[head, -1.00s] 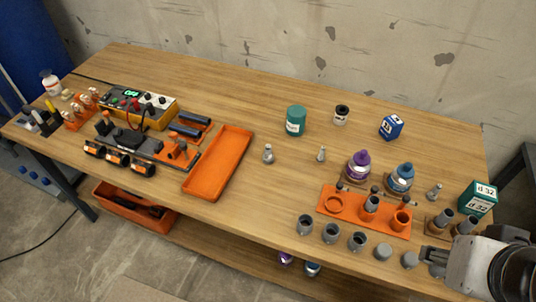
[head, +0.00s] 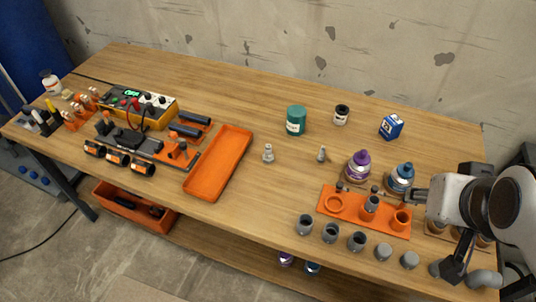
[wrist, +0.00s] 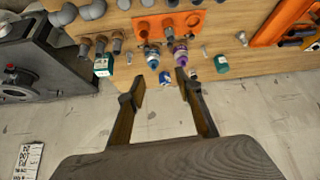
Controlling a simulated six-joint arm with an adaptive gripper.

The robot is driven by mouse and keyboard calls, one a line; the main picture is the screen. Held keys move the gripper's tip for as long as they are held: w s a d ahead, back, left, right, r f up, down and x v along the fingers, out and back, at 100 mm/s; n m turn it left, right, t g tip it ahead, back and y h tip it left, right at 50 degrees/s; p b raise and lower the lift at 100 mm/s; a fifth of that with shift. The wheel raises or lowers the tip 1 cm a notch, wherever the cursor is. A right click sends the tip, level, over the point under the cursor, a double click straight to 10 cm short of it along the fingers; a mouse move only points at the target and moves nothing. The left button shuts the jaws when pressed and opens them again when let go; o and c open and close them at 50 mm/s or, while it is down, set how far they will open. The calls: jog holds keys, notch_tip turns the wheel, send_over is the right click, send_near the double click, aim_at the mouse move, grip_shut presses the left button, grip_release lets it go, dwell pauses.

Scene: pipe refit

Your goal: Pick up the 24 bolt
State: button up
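Small grey bolts stand on the table: one bolt (head: 268,153) right of the long orange tray, and a smaller bolt (head: 322,155) left of the purple bottle. No size mark is readable on them, so I cannot tell which is the 24 bolt. In the wrist view two bolts show small, one (wrist: 243,38) and another (wrist: 204,51). My arm hides the table's right end in the head view.
A purple bottle (head: 358,165) and a blue bottle (head: 401,176) stand behind an orange holder (head: 350,208). Grey pipe fittings (head: 331,233) line the front edge. The long orange tray (head: 218,165) looks empty.

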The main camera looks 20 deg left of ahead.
jog(key=w+a+f+n+t+y, duration=0.1)
jog(key=w+a+f+n+t, duration=0.15)
jog(key=w+a, duration=0.75)
jog(key=n+y, duration=0.5)
jog(key=y, duration=0.2)
send_over(269, 151)
jog(key=s+d, duration=0.2)
jog(key=s, duration=0.1)
notch_tip(269, 151, down, 18)
jog(key=shift+w+d+t, duration=0.15)
jog(key=shift+w+t, duration=0.05)
jog(key=shift+t, duration=0.15)
jog(key=shift+f+m, duration=0.15)
jog(key=shift+m, duration=0.1)
jog(key=shift+f, duration=2.75)
jog(key=shift+f, duration=0.1)
